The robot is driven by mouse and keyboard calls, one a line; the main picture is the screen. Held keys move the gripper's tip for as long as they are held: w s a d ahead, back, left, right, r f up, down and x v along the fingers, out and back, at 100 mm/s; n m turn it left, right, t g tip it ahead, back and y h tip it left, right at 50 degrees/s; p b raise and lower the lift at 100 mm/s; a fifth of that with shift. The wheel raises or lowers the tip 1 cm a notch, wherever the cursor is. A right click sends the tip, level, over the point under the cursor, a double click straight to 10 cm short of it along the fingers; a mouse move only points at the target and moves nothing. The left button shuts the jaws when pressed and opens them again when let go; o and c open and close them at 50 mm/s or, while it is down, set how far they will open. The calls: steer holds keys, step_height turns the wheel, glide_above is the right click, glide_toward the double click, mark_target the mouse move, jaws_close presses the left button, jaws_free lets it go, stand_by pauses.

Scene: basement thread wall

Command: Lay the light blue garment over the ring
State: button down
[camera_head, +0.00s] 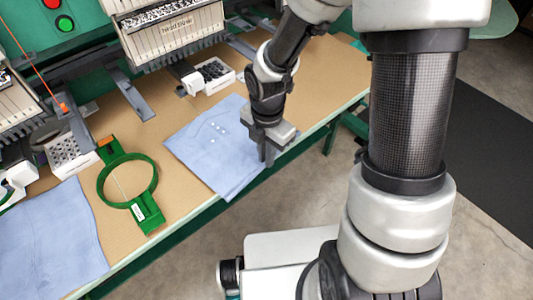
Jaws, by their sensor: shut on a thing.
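A light blue garment (205,145) lies flat on the brown table, right of the ring, with several small white dots on it. Its front corner reaches the table's front edge. My gripper (266,158) points down at the garment's right edge and is shut on it there; the fingertips are partly hidden. The green ring (154,187) is a round hoop with a green bracket at each end, lying on the table left of this garment and apart from it. A second light blue garment (50,240) lies at the lower left, left of the ring.
Embroidery machine heads (170,32) hang over the table's back. Grey machine arms (132,98) reach forward over the table. A white box with dark holes (212,75) stands behind the garment, another (72,152) behind the ring. Bare tabletop (180,205) shows between ring and garment.

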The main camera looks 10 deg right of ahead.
steer(key=c, duration=1.7)
jaws_free()
steer(key=shift+c, duration=0.2)
step_height(320, 180, up, 17)
steer(key=p, duration=0.4)
steer(key=s+d+r+m+t+h+p, duration=0.1)
steer(key=s+d+r+m+t+p, duration=0.25)
steer(key=d+r+m, duration=0.6)
steer(key=s+r+m+t+p, duration=0.1)
steer(key=s+r+m+p, duration=0.1)
steer(key=r+m, duration=0.3)
steer(key=s+r+m+t+p, duration=0.1)
steer(key=s+r+m, duration=0.4)
steer(key=m, duration=0.7)
steer(key=shift+s+a+r+y+p, duration=0.15)
steer(key=shift+a+r+y+p, duration=0.25)
steer(key=shift+r, duration=0.1)
